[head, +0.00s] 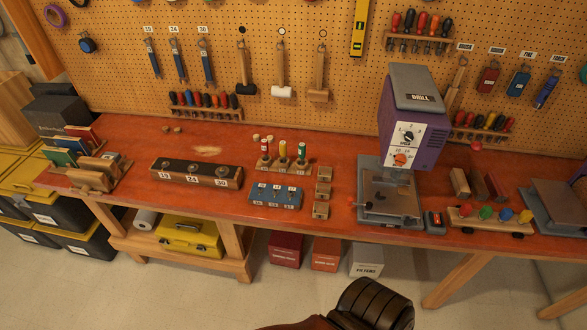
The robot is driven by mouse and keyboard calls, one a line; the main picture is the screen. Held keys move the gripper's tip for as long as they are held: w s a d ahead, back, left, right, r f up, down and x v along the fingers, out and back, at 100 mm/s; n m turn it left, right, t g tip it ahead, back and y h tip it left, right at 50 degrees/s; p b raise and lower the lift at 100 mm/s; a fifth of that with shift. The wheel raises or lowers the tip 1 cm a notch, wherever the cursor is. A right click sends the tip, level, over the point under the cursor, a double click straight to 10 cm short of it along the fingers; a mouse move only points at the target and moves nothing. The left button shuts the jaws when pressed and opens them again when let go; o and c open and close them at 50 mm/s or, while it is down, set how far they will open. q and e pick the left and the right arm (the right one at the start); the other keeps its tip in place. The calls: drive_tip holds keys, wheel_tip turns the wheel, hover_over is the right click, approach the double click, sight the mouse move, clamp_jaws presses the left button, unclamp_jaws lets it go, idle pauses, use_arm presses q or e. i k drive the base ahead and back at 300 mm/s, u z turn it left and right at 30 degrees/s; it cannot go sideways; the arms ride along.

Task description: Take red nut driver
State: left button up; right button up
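A small wooden stand (283,167) sits on the middle of the red-brown bench top. Three upright tools with coloured handles stand in it: a red one (265,149) at the left, a yellow one (283,150) in the middle and a green one (302,152) at the right. The red one looks like the red nut driver, but its tip is hidden in the stand. Other red-handled tools hang in the pegboard racks, too small to tell their type. Neither of my grippers shows in the head view.
A blue block (276,196) with small pegs stands in front of the stand. A dark block with bolts (195,173) is to its left, and small wooden blocks (322,190) to its right. A purple drill press (418,110) stands further right. A dark ribbed object (375,305) shows at the bottom.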

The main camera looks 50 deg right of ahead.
sight(265, 148)
drive_tip(key=k, duration=0.15)
drive_tip(key=z, duration=0.95)
